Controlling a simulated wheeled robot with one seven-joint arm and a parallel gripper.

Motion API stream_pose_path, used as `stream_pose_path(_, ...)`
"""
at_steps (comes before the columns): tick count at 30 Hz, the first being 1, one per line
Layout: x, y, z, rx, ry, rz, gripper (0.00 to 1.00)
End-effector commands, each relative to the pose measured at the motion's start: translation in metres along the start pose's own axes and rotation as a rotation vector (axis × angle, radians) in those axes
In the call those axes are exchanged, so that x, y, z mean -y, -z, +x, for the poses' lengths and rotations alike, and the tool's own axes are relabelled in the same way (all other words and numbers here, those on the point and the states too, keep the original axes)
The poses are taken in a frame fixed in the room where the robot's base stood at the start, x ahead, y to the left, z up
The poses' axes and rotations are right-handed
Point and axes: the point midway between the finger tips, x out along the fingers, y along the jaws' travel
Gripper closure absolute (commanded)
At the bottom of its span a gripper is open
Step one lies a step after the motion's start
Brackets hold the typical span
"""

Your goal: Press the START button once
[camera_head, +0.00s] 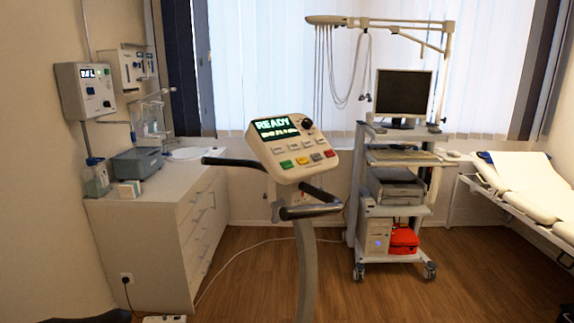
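A cream console (292,147) stands on a grey post in the middle of the view, tilted toward me. Its dark screen (277,128) reads READY in green, with a smaller line below that I cannot read surely. A black knob (307,123) sits right of the screen. The button labels are too small to read, so I cannot tell which says START. My gripper is not in view.
Black handlebars (312,211) stick out left and in front of the console. A white cabinet (165,225) stands left, a wheeled equipment cart (362,205) behind right, a couch (530,185) far right. A cable crosses the wooden floor. A dark curved thing shows bottom left.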

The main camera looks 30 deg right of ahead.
Motion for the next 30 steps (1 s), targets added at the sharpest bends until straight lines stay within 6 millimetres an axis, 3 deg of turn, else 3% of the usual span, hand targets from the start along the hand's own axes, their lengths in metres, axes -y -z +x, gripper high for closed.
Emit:
stream_pose_path(1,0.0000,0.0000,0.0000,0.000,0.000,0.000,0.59)
stream_pose_path(7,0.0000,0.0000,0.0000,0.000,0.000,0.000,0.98)
stream_pose_path(8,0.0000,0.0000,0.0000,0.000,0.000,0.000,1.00)
stream_pose_path(30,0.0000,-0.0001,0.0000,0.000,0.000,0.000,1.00)
